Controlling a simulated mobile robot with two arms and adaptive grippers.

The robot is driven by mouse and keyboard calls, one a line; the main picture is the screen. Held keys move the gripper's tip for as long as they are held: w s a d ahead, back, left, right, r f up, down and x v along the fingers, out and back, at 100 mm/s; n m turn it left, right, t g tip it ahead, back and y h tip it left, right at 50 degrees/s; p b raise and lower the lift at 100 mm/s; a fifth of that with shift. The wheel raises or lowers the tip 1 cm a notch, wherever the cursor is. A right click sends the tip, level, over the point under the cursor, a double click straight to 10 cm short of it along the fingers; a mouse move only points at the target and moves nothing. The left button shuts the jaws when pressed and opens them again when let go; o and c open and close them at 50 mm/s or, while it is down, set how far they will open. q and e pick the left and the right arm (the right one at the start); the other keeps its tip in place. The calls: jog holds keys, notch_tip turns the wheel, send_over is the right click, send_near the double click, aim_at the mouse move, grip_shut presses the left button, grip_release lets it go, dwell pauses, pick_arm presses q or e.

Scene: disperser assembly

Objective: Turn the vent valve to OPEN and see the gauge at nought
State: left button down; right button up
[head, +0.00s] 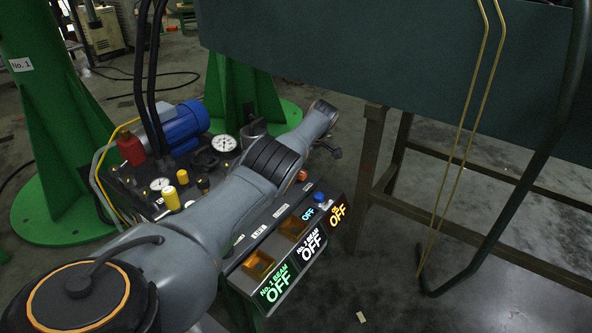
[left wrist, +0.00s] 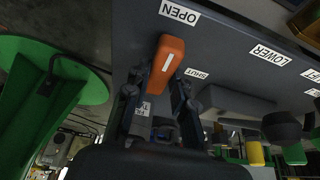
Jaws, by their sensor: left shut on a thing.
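The vent valve's orange handle (left wrist: 166,62) is between the fingers of my left gripper (left wrist: 157,98) in the left wrist view, and the gripper is shut on it. The white line on the handle points roughly toward the OPEN label (left wrist: 179,13); the SHUT label (left wrist: 197,73) lies to its right. In the head view my left arm reaches across the panel and mostly hides its gripper; a small orange piece (head: 303,175) shows near its end. A large white gauge (head: 224,143) and a smaller one (head: 160,184) stand behind the arm. Their needles are too small to read. My right gripper is not in view.
Lit beam signs reading OFF (head: 313,243) line the panel's front edge. A blue motor (head: 180,124) and yellow-capped fittings (head: 171,197) stand behind the arm. A steel frame (head: 375,145) and a large dark green panel (head: 400,70) are at the right.

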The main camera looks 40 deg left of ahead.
pick_arm(q)
jog(key=c, duration=1.1)
grip_release()
jog(key=shift+r, duration=0.15)
jog(key=shift+w+d+r, duration=0.15)
jog(key=shift+d+r, duration=0.1)
jog(key=shift+r, duration=0.35)
jog(key=v, duration=1)
jog(key=shift+r, duration=0.25)
